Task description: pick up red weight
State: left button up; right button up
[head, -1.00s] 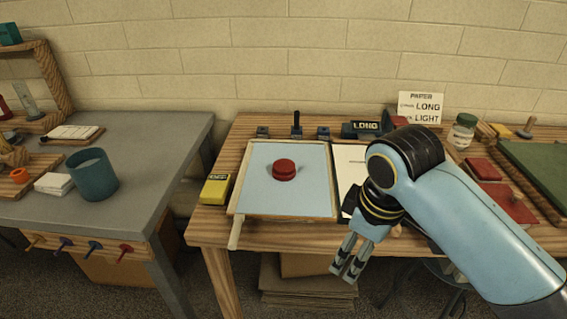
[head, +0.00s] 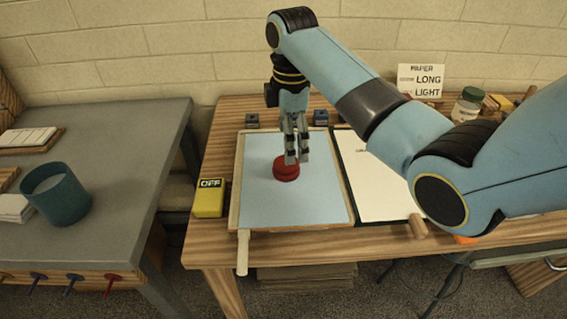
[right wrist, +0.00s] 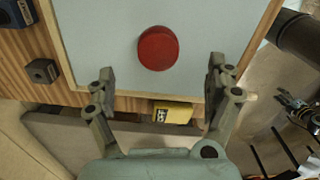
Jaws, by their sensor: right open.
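The red weight (head: 286,169) is a round red disc with a smaller top. It sits on the pale blue sheet in the wooden-rimmed tray (head: 238,185). My right gripper (head: 297,160) points down above the tray, and its fingers overlap the weight's upper right edge in the head view. In the right wrist view the right gripper (right wrist: 163,85) is open and empty, and the weight (right wrist: 158,48) shows just beyond the fingertips, between their lines. The fingers look apart from it.
A yellow box marked OFF (head: 209,198) stands left of the tray. White paper (head: 372,180) lies right of it. Small dark blocks (head: 252,121) stand behind it. A grey table (head: 120,150) with a teal cup (head: 57,193) is at the left, across a gap.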

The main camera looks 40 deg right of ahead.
aim_at(286, 168)
pick_arm(q)
jog(key=s, duration=0.6)
pick_arm(e)
jog(key=shift+a+f, duration=0.15)
jog(key=shift+f, duration=0.7)
jog(key=shift+w+a+f, duration=0.1)
jog(key=shift+w+f, duration=0.35)
jog(key=shift+f, duration=0.2)
jog(key=f, duration=0.3)
jog(key=shift+s+f+p, duration=0.2)
jog(key=shift+f+p, duration=0.1)
jog(key=shift+p, duration=0.05)
jog(key=shift+f, duration=0.25)
jog(key=shift+w, duration=0.1)
jog(key=shift+c, duration=1.4)
jog(key=c, duration=1.5)
pick_arm(q)
jog(key=w, duration=0.4)
jog(key=shift+w+r, duration=0.3)
jog(key=shift+w, duration=0.1)
jog(key=shift+s, duration=0.1)
pick_arm(e)
jog(key=shift+r, duration=0.1)
